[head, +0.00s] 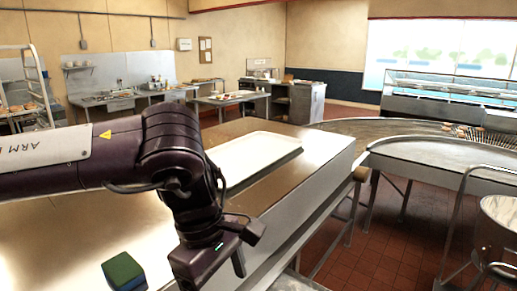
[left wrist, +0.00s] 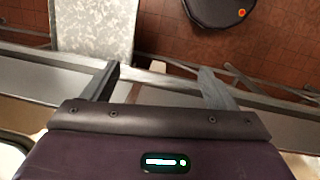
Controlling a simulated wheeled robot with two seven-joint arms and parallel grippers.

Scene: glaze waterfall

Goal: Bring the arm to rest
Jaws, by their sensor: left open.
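My left arm comes in from the left across the metal table (head: 310,190) in the head view, its wrist bent down near the table's front right edge. The fingers of my left gripper (left wrist: 158,88) stand wide apart in the left wrist view, with nothing between them but a grey metal rail and floor behind. In the head view the gripper body hides most of its fingers. My right gripper is in neither view.
A white tray (head: 262,153) lies on the table behind my wrist. A green block (head: 123,270) sits left of the gripper. A curved metal counter (head: 440,165) stands at right, and a round metal vessel (head: 502,220) at the right edge. Red tiled floor (head: 385,230) lies between.

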